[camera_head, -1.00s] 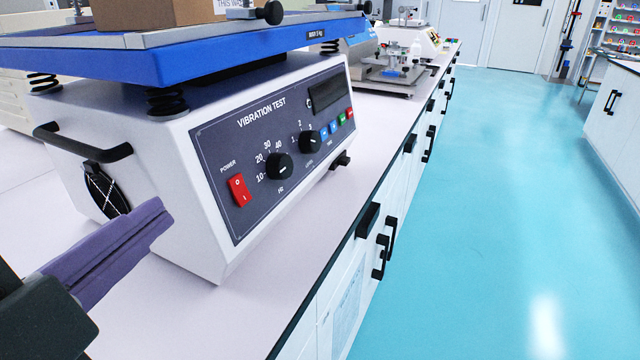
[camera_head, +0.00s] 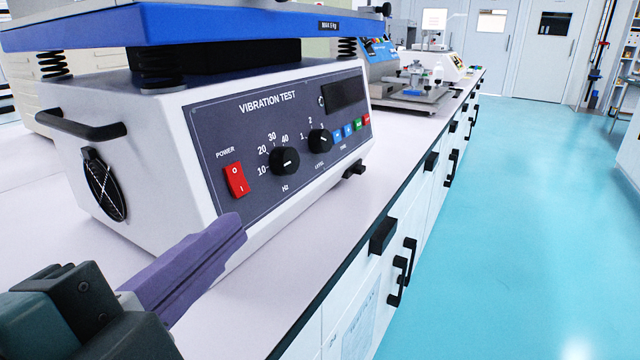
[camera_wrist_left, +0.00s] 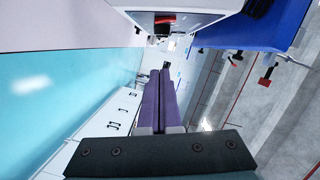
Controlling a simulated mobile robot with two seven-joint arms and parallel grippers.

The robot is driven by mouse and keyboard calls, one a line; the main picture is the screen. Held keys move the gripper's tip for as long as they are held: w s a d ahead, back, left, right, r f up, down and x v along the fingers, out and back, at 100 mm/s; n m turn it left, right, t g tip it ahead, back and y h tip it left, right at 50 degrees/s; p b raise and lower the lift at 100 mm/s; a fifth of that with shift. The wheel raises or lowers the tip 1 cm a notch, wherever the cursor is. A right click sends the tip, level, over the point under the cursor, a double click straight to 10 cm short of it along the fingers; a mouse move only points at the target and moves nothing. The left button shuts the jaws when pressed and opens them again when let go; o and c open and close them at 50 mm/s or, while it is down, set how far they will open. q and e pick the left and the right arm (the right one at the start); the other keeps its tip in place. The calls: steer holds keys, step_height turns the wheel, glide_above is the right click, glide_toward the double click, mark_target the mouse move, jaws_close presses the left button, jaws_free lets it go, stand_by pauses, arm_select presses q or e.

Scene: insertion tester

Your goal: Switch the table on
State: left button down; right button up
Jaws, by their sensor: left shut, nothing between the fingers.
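The vibration tester (camera_head: 130,140) is a white box on the bench with a blue table (camera_head: 200,30) on springs above it. Its dark front panel (camera_head: 218,132) carries a red rocker power switch (camera_head: 237,180) marked 0 and I, plus two black knobs. The switch also shows in the left wrist view (camera_wrist_left: 165,20). My left gripper (camera_head: 238,222), with purple fingers, is shut and empty. In the head view its tip is just below the switch, near the panel's lower left corner; whether it touches cannot be told. My right gripper is not in view.
The pale bench top (camera_head: 130,250) is clear in front of the tester. Black drawer handles (camera_head: 383,235) stick out from the bench front. Other lab devices (camera_head: 410,85) stand farther along the bench. The turquoise floor (camera_head: 500,220) at right is open.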

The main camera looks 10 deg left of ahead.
mark_target(237, 180)
arm_select(q)
steer(key=w+a+f, duration=0.2)
steer(key=w, duration=0.7)
steer(key=shift+w+a, duration=0.25)
steer(key=shift+a, duration=0.05)
steer(key=shift+w+a+f+m+t+b, duration=0.15)
steer(key=shift+a+f+m+t+b, duration=0.15)
steer(key=shift+m+b, duration=0.3)
steer(key=shift+r, duration=0.1)
